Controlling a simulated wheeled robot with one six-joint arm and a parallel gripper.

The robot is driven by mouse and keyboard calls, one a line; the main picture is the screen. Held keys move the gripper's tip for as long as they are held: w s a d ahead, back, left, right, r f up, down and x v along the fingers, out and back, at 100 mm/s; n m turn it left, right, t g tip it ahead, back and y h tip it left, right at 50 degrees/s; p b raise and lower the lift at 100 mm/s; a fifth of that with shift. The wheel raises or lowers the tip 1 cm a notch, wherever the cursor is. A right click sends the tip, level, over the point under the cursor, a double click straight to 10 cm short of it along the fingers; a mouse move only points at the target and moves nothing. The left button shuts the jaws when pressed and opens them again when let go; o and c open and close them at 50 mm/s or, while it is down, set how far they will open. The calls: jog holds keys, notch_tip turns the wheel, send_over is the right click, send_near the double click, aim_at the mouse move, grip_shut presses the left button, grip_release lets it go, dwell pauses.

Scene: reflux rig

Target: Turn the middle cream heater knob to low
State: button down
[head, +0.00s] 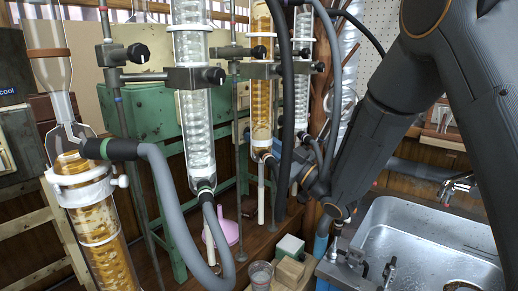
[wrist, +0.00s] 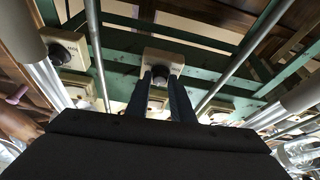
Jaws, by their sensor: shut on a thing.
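The middle cream heater (wrist: 163,57) is ahead in the wrist view, mounted on a green frame. Its dark knob (wrist: 160,74) sits between the fingertips of my gripper (wrist: 160,80). The fingers are shut on the knob, one on each side. The knob's pointer and any setting marks are too small or hidden to read. In the head view, my arm reaches down behind the glass columns, and the fingers and the middle heater cannot be made out clearly there.
Another cream heater (wrist: 66,50) with a dark knob is at left in the wrist view. Metal rods (wrist: 238,55) flank my gripper. In the head view, glass condensers (head: 195,100) and a grey hose (head: 172,205) stand left of my arm; a steel sink (head: 425,235) is at right.

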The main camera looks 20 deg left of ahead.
jog(key=shift+n, duration=0.5)
jog(key=c, duration=1.6)
grip_release()
jog(key=shift+o, duration=0.2)
jog(key=b+v, duration=0.1)
jog(key=v, duration=0.6)
jog(key=shift+d+f+b, duration=0.15)
jog(key=shift+d+b, duration=0.2)
jog(key=shift+d, duration=0.05)
